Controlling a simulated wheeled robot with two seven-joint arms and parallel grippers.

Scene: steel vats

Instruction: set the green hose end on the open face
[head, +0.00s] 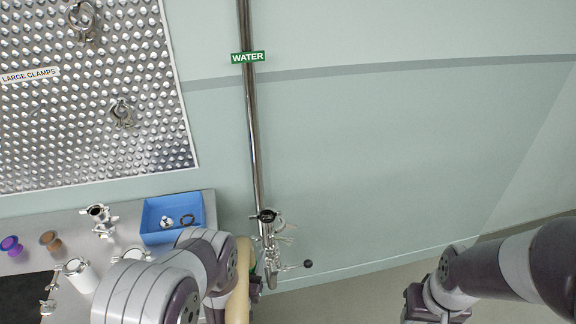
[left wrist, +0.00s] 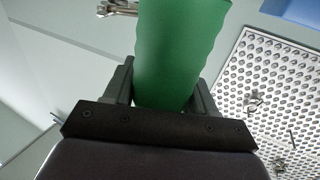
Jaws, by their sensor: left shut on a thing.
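The green hose end (left wrist: 178,50) fills the upper middle of the left wrist view. My left gripper (left wrist: 162,92) is shut on it, with one dark finger on each side. In the head view my left arm hides this gripper. A cream hose length (head: 239,292) shows beside that arm. The steel water pipe (head: 251,130) runs down the wall to a valve fitting (head: 267,240) with a dark ring near its top. I cannot make out which face there is open. My right gripper (head: 430,312) is partly in view at the bottom edge, away from the fitting.
A black ball-ended handle (head: 308,264) sticks out right of the fitting. A blue bin (head: 178,219) with small parts stands on the grey bench (head: 200,200), among several loose fittings. A dimpled steel panel (head: 80,110) with clamps hangs at left. The wall right of the pipe is clear.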

